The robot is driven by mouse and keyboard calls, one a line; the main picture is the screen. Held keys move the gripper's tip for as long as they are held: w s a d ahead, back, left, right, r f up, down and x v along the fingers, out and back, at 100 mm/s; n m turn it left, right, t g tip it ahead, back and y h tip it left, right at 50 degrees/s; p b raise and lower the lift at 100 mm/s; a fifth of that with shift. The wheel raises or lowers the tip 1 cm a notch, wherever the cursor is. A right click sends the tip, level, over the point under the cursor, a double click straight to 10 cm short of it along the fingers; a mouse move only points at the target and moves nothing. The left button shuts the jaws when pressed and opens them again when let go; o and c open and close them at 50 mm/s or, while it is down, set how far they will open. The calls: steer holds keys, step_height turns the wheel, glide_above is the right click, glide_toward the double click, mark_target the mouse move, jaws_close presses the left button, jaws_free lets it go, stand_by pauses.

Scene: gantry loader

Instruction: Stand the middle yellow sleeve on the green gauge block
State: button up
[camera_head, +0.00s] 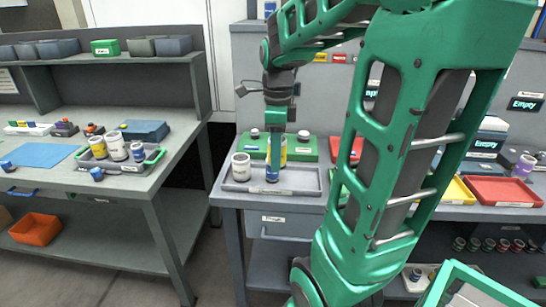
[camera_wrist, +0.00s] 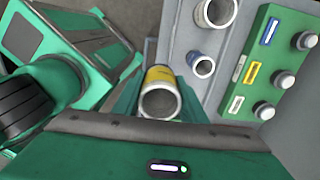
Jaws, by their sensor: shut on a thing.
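My gripper (camera_head: 276,165) points down over the grey tray on the middle bench. It is shut on a yellow sleeve (camera_wrist: 160,78), whose open end faces the camera between the green jaws. In the head view the sleeve (camera_head: 284,152) shows only as a yellow strip behind the jaws. A white sleeve (camera_head: 241,168) and a blue sleeve (camera_head: 272,173) stand in the tray. They also show in the wrist view, the white one (camera_wrist: 216,12) and the blue one (camera_wrist: 202,66). A long green block (camera_head: 303,150) with round grey knobs lies behind the tray; the wrist view shows its coloured labels (camera_wrist: 268,62).
The grey tray (camera_head: 235,185) sits at the bench's left front. A red tray (camera_head: 503,192) is at the right. The left bench holds a tray with several sleeves (camera_head: 116,148) and a blue mat (camera_head: 40,155). A gap separates the benches. My arm hides the bench's middle.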

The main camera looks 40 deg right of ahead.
steer(key=shift+r, duration=1.95)
